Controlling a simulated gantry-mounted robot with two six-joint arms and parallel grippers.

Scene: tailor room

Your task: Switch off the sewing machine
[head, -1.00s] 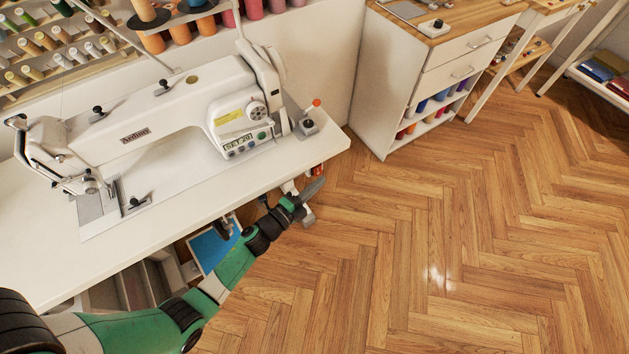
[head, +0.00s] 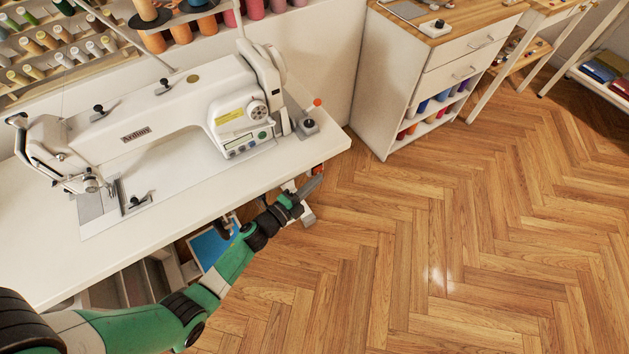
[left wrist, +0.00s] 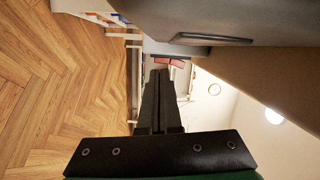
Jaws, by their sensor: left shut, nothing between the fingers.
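The white sewing machine (head: 165,112) stands on a white table (head: 30,230) in the head view. Its front panel (head: 246,142) has a small display and buttons. A small red part (head: 318,168) shows under the table's right edge; red parts also show just beyond my fingertips in the left wrist view (left wrist: 177,62). I cannot tell for sure whether they are the switch. My left gripper (head: 313,186) is shut and empty, below the table edge near the red part. In the left wrist view its fingers (left wrist: 161,74) are together. Whether they touch the red part is unclear. My right gripper is out of view.
The table's underside (left wrist: 250,80) is close beside the left gripper. A drawer unit (head: 425,75) stands to the right. Thread racks (head: 55,45) are behind the machine. The wooden floor (head: 440,240) is clear.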

